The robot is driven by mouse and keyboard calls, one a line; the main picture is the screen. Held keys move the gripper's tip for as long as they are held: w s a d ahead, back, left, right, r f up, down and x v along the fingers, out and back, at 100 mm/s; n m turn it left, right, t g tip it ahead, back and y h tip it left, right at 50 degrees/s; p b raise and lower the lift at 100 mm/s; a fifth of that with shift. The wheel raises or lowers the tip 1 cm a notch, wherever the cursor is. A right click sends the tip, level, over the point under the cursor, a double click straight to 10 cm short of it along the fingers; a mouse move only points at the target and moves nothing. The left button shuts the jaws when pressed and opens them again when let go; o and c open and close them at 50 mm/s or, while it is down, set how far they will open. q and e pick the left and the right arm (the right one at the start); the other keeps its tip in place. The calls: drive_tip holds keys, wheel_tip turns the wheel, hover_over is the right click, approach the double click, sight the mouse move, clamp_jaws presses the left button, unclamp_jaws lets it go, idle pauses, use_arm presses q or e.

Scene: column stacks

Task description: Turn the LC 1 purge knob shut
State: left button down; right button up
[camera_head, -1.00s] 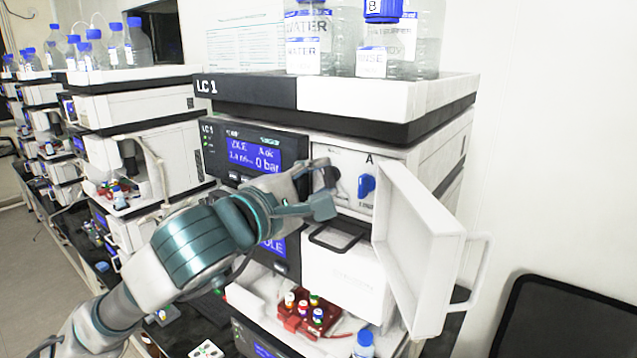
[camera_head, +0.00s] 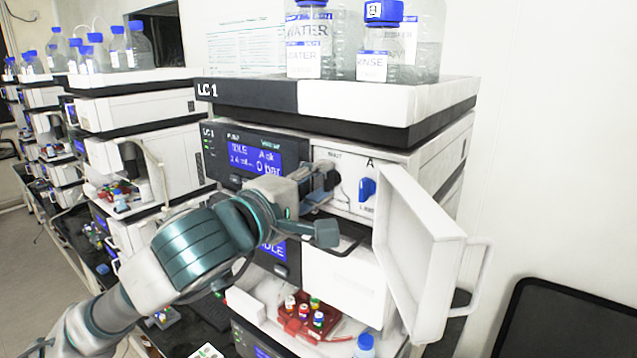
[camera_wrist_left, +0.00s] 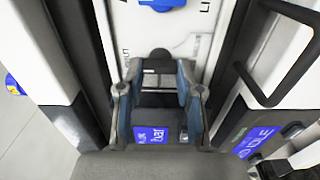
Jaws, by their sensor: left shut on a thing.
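The LC 1 stack stands in the middle of the head view with its front cover (camera_head: 418,262) swung open to the right. Behind the cover is a white panel with a black round knob (camera_head: 331,179) and, right of it, a blue knob (camera_head: 367,189) under the letter A. My left gripper (camera_head: 322,184) is at the black knob and shut on it, partly hiding it. In the left wrist view the black knob (camera_wrist_left: 160,54) sits between the fingertips, and the blue knob (camera_wrist_left: 162,5) is beyond, at the top edge. My right gripper is out of view.
Bottles (camera_head: 308,42) stand on the top tray. A red vial rack (camera_head: 303,318) is below. The open cover borders the right side, and a black handle (camera_head: 336,246) juts out below.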

use_arm(q)
drive_tip(key=shift+d+f, duration=0.25)
drive_tip(key=shift+f, duration=0.2)
drive_tip(key=c, duration=1)
unclamp_jaws()
drive_tip(key=shift+c, duration=0.2)
drive_tip(key=shift+s+a+r, duration=0.1)
drive_tip(key=shift+s+r, duration=0.05)
drive_tip(key=shift+r, duration=0.15)
drive_tip(key=v, duration=1.2)
drive_tip(key=shift+a, duration=0.15)
